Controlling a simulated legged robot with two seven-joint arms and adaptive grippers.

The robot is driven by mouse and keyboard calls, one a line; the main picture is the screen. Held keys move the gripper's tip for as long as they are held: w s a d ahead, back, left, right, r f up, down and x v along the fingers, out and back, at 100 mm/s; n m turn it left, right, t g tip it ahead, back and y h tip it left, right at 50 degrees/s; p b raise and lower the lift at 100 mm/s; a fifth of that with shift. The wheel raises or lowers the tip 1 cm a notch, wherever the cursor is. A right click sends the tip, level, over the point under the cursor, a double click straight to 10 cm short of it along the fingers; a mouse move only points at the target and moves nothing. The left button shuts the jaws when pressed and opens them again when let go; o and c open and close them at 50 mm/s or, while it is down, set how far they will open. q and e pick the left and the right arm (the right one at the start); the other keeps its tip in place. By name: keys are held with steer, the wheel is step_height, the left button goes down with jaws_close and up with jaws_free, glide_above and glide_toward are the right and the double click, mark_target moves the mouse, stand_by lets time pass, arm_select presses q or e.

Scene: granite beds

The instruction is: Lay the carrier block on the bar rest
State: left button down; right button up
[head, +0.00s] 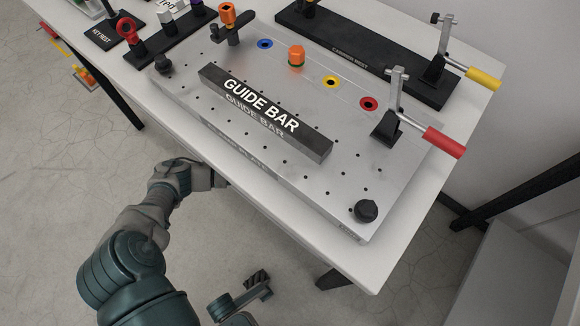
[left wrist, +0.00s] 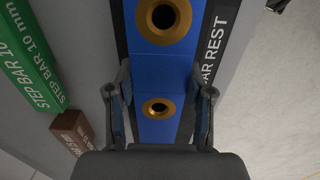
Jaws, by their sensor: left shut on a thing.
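In the left wrist view a long blue block with brass-rimmed holes, the carrier block (left wrist: 157,76), runs between the fingers of my left gripper (left wrist: 159,92). The fingers are shut on its two sides. The dark bar rest (left wrist: 213,50), lettered BAR REST, shows under and beside the block. I cannot tell whether the block touches it. Neither block nor bar rest shows in the head view. One of my arms is at lower left there, and a dark gripper-like part (head: 257,283) is low in the picture; its opening is unclear.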

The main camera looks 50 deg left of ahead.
arm_select(q)
steer(key=shift+w+f, duration=0.1)
steer(key=shift+f, duration=0.05)
steer(key=shift+c, duration=1.8)
jaws_free()
steer(key=shift+f, duration=0.1)
steer(key=shift+f, duration=0.1)
